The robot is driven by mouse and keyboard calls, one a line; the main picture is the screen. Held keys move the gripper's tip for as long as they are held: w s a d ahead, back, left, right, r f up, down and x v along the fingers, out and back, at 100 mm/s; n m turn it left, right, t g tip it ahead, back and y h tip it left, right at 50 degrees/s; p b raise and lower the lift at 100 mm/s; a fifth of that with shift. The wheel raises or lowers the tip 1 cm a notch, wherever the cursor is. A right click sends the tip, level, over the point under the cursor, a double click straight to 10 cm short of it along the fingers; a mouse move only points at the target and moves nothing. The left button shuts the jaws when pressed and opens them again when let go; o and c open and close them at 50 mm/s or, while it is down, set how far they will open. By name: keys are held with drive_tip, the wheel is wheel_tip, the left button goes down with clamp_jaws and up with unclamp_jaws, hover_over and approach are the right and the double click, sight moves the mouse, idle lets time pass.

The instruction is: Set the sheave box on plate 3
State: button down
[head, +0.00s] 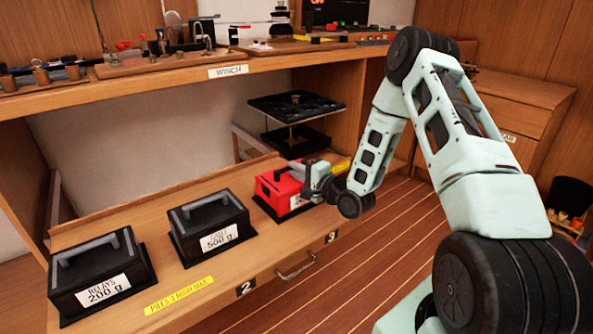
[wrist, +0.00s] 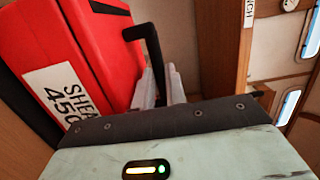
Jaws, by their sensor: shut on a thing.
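The red sheave box (head: 275,187) is over the black plate 3 (head: 264,209) at the right end of the low bench, above the "3" label (head: 332,237). I cannot tell whether its base is fully seated. My gripper (head: 314,181) reaches in from the right and covers part of the box and its label. In the wrist view the box (wrist: 75,50) fills the upper left, with a white label starting "SHEA". Its black handle (wrist: 146,48) runs between the fingers of my gripper (wrist: 160,88), which are shut on it.
A black relays box (head: 100,272) and a second black box (head: 210,226) marked 500 g stand to the left. A yellow stacking-limit strip (head: 180,295) lies in front. A dark two-tier rack (head: 297,122) stands behind. The winch shelf (head: 170,78) overhangs at the back.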

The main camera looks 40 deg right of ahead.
drive_tip(key=shift+f, duration=0.15)
drive_tip(key=c, duration=1.4)
unclamp_jaws()
drive_tip(key=shift+o, duration=0.2)
drive_tip(key=shift+s+f, duration=0.1)
drive_tip(key=shift+f, duration=0.1)
drive_tip(key=s+d+p, duration=0.2)
drive_tip(key=s+d, duration=0.1)
drive_tip(key=s, duration=1.4)
drive_tip(key=shift+r, duration=0.25)
